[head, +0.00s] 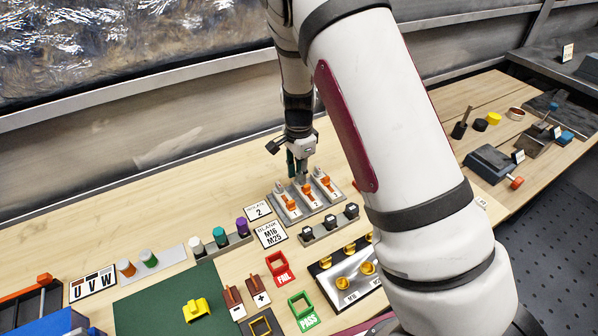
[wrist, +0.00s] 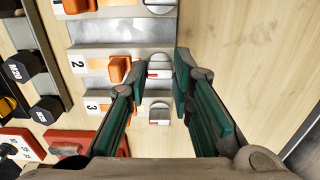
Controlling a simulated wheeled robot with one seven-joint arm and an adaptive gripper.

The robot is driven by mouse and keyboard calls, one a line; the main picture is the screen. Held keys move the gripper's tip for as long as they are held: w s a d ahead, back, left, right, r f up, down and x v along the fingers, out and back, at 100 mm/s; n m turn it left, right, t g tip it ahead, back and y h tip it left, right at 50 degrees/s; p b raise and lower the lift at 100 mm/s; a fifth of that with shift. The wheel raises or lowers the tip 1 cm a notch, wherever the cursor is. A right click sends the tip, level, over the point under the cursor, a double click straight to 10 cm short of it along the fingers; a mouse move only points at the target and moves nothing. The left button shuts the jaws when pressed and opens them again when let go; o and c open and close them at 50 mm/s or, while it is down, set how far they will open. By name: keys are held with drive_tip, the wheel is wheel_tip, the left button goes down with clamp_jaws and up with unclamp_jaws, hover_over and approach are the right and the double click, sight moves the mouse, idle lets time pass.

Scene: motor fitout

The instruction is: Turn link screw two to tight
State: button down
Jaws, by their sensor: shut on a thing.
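Link screw two (wrist: 159,62) is a round silver knob with a slot and a small red mark, in the row labelled 2 in the wrist view. Beside it is an orange link piece (wrist: 120,68). My gripper (wrist: 160,72) has its green-padded fingers on either side of this knob and is shut on it. Screw three (wrist: 159,113) shows between the fingers, and the first row's screw (wrist: 159,4) is at the top edge. In the head view my gripper (head: 299,178) points down at the far end of the grey link block (head: 276,206); the fingertips hide the screw there.
A row of black blocks (head: 329,230) stands in front of the link block. White label cards (head: 258,211), coloured cylinders (head: 220,237), a red FAIL tray (head: 281,270) and a green PASS tray (head: 304,311) are nearby. Bare wood lies behind the block.

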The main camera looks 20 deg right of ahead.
drive_tip(key=c, duration=1.4)
unclamp_jaws()
